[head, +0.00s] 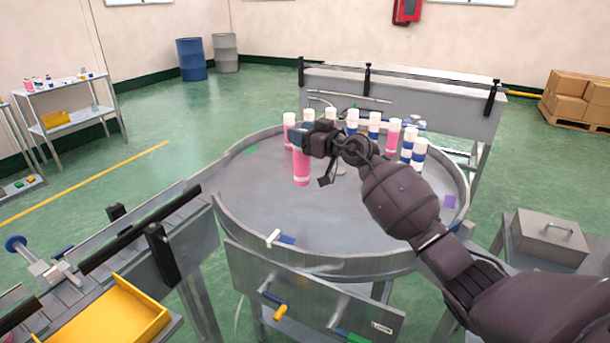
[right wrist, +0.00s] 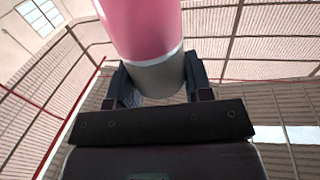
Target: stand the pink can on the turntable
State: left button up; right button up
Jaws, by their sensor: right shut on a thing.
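My right gripper (head: 303,142) is shut on the pink can (head: 301,168). The can hangs upright or nearly so below the fingers, over the left middle part of the round grey turntable (head: 250,190). Its top is hidden by the gripper in the head view. In the right wrist view the can (right wrist: 145,28) shows a pink body, a pale band and a greyish end between the two fingers of the gripper (right wrist: 158,85). I cannot tell whether the can's lower end touches the turntable. My left gripper is not in view.
Several white-capped cans, pink or blue-banded, such as one pink can (head: 393,135), stand along the turntable's far rim. A raised rim (head: 330,265) rings it. A conveyor (head: 150,235) and yellow tray (head: 105,318) are at front left. The turntable's near left surface is mostly clear.

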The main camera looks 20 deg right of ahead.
jog(key=b, duration=0.2)
send_over(308, 173)
jog(key=w, duration=0.2)
jog(key=f, duration=0.5)
jog(key=shift+s+a+f, duration=0.1)
jog(key=shift+a+f, duration=0.05)
jog(key=shift+a, duration=0.25)
notch_tip(308, 173, down, 6)
jog(key=b, duration=0.2)
jog(key=shift+b, duration=0.4)
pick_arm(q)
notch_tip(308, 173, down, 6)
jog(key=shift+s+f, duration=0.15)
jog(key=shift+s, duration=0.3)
pick_arm(e)
jog(key=shift+r, duration=0.3)
jog(key=shift+f, duration=0.2)
jog(key=o, duration=1.3)
jog(key=shift+s+r, duration=0.1)
jog(key=shift+r, duration=0.05)
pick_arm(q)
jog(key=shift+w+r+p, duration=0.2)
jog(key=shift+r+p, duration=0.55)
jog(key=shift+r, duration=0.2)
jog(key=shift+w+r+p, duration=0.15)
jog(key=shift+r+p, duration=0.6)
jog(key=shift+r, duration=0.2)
pick_arm(e)
jog(key=shift+v, duration=6)
